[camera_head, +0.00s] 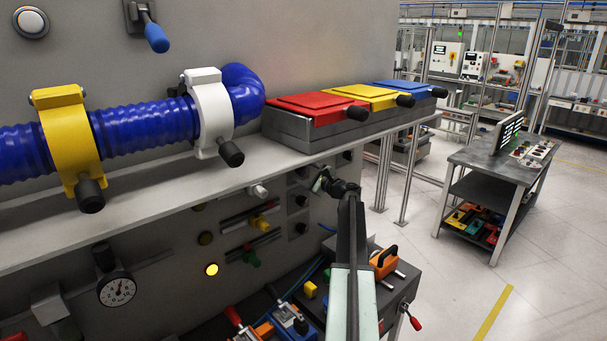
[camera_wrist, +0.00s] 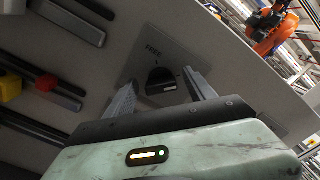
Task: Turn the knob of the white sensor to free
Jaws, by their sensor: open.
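A black knob (camera_wrist: 160,82) sits on a grey plate marked FREE (camera_wrist: 153,50) in the wrist view. A light mark shows on the knob's lower edge. My gripper (camera_wrist: 160,77) is open, with one finger on each side of the knob; I cannot tell whether they touch it. In the head view my gripper (camera_head: 322,183) is at the machine's front panel, below the shelf, and hides this knob. A white-tipped piece (camera_head: 258,190) is on the panel to its left, in the same row. It may be the white sensor.
Two more black knobs (camera_head: 302,201) (camera_head: 300,228) are below my gripper, with yellow (camera_head: 259,222) and green (camera_head: 251,256) pieces on rails. The shelf edge (camera_head: 340,153) juts out above. A cart with tools (camera_head: 395,290) stands below. Open floor (camera_head: 545,265) is at right.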

